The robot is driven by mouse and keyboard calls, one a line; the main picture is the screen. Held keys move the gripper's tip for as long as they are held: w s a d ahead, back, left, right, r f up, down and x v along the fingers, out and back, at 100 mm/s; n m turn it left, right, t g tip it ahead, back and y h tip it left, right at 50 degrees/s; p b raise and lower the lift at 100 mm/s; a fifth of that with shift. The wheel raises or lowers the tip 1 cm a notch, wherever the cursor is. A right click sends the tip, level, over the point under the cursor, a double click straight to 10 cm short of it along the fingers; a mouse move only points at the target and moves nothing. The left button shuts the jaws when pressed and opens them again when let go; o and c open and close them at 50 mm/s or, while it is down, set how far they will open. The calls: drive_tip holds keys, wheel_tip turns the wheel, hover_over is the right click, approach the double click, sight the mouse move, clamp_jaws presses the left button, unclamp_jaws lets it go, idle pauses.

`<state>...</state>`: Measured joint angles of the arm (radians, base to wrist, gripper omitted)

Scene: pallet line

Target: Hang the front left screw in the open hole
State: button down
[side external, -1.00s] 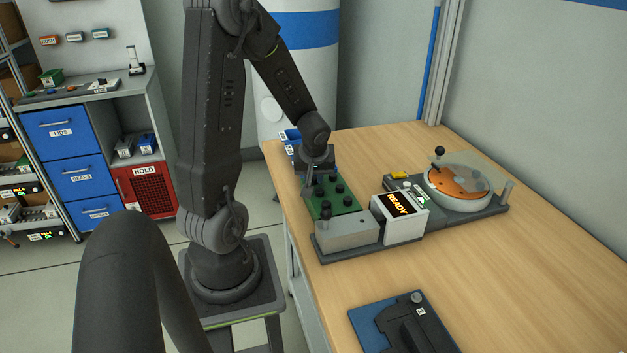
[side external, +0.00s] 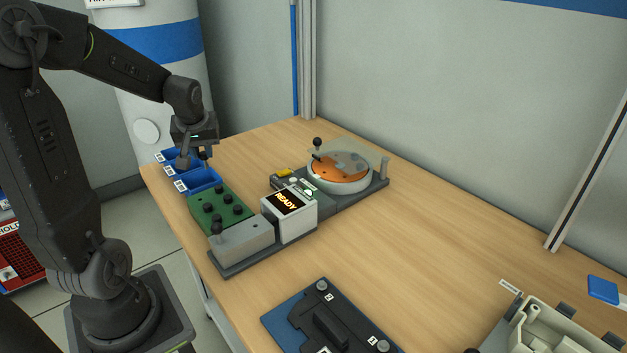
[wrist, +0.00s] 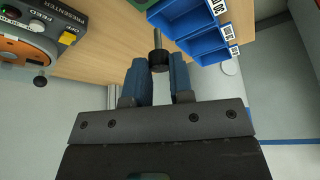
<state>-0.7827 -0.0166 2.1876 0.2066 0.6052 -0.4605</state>
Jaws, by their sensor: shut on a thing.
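My gripper (side external: 196,158) is above the blue bins at the far left of the table, in the side view. In the wrist view its two blue-grey fingers (wrist: 159,72) are shut on a screw with a black round head (wrist: 158,62) and a grey shank (wrist: 157,38). The screw is clear of the table. Several black knobs or screw heads stand on the green board (side external: 232,213) in front of the bins. I cannot make out an open hole in either view.
Three blue bins (side external: 204,178) stand behind the green board. A grey block and a box reading READY (side external: 289,204) are at its right, then the presenter with an orange disc (side external: 336,174). A blue and black fixture (side external: 285,322) lies nearer. The wood between is clear.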

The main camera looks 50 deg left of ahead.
drive_tip(key=w+m+t+h, duration=0.2)
drive_tip(key=w+m, duration=0.6)
drive_tip(key=w, duration=0.2)
drive_tip(key=m+h, duration=0.3)
drive_tip(key=m, duration=0.5)
hover_over(326, 172)
drive_tip(key=s, duration=0.1)
wheel_tip(326, 172, down, 5)
drive_tip(key=shift+s+f, duration=0.15)
drive_tip(key=shift+f, duration=2)
drive_tip(key=shift+f, duration=0.4)
drive_tip(key=c, duration=1.3)
unclamp_jaws()
